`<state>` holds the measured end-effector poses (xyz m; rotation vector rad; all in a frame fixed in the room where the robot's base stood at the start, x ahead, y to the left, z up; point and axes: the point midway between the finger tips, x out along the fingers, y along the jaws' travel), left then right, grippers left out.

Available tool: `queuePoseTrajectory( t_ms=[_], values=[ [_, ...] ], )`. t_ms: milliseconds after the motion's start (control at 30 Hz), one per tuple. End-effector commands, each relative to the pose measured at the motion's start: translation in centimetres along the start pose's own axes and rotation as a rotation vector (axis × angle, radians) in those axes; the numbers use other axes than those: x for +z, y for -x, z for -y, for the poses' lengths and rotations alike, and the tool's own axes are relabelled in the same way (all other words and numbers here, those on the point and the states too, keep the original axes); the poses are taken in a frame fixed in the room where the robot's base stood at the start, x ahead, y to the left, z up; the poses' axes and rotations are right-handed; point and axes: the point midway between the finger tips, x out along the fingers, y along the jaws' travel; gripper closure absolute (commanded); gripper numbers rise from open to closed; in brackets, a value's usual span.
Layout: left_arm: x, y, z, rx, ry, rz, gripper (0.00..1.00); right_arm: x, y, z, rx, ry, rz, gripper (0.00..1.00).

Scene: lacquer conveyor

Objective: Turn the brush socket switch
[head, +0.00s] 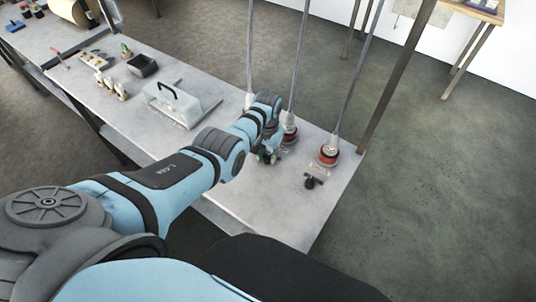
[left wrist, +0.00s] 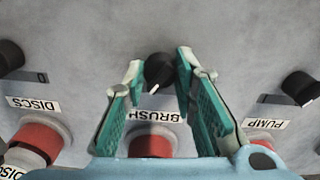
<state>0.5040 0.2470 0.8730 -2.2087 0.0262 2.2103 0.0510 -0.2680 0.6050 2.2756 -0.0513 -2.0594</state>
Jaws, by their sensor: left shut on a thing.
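The brush switch is a black round knob (left wrist: 158,70) with a white pointer mark, in the middle of the left wrist view. Its BRUSH label (left wrist: 153,115) appears upside down below it, partly covered by a finger. A red socket (left wrist: 150,143) lies beyond the label. My left gripper (left wrist: 158,72) has its green-padded fingers closed on the knob's two sides. In the head view my left gripper (head: 268,154) reaches down to the panel beside the middle red socket (head: 289,134) and hides the knob. My right gripper is not in view.
In the left wrist view, a DISCS knob (left wrist: 10,56) and a PUMP knob (left wrist: 300,88) flank the gripper. In the head view, hanging cables (head: 299,70) rise from the sockets. A clear box with a black handle (head: 172,102) stands left on the bench (head: 275,212).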

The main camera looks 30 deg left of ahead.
Motion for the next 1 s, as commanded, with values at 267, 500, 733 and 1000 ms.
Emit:
queuePoseTrajectory(
  t_ms=[267,500,733,1000],
  values=[
    [0.0,0.0,0.0,0.000,0.000,-0.001,0.54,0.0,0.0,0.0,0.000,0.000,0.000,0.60],
    [-0.1,0.3,0.0,0.000,0.000,-0.002,0.54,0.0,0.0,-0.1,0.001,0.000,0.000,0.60],
    [-0.1,4.5,0.0,-0.001,0.000,-0.008,0.54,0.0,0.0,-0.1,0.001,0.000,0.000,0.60],
    [-0.1,11.1,0.0,-0.001,0.000,-0.003,0.54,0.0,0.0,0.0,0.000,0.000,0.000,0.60]
  ],
)
